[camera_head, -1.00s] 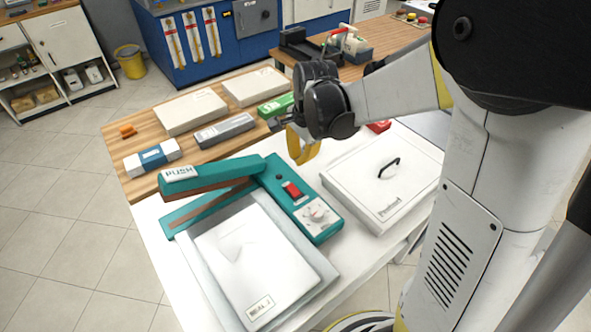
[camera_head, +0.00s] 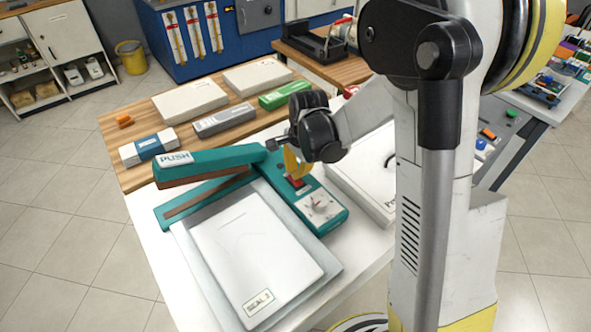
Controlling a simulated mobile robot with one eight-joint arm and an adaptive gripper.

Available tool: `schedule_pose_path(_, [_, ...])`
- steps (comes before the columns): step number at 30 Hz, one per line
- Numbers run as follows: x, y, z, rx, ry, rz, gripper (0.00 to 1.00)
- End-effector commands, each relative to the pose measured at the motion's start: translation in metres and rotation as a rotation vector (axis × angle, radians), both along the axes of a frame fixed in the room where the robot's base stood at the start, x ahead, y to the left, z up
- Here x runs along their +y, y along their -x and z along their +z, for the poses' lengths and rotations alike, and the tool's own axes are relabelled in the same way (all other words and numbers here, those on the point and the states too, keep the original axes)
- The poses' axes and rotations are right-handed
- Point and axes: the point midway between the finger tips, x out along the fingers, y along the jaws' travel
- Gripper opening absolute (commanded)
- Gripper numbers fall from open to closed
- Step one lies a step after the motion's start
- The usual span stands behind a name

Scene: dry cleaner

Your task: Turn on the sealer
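The teal sealer (camera_head: 272,178) stands on the white table, with its arm (camera_head: 215,164), marked PUSH, raised over its base. Its red switch (camera_head: 296,181) sits on the control box, above a white dial (camera_head: 320,204). My gripper (camera_head: 293,170) points down right at the switch, its yellow fingertips over or touching the switch's upper part. I cannot tell contact from this angle. The fingers look close together, but their gap is hidden. A white bag marked SEAL (camera_head: 255,255) lies in front of the sealer.
A white lidded box (camera_head: 350,190) stands right of the sealer, partly behind my arm. Several cartons, including a blue and white one (camera_head: 149,146) and a green one (camera_head: 284,95), lie on the wooden part behind. An orange block (camera_head: 124,121) is at the left.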

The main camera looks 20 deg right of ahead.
Motion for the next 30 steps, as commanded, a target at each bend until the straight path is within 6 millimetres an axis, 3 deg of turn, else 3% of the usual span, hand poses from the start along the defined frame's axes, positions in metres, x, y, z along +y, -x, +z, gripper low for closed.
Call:
schedule_pose_path(13, [0.003,-0.007,-0.016,0.104,0.034,0.000,0.00])
schedule_pose_path(30, [-0.001,0.004,-0.009,0.103,0.033,-0.001,0.00])
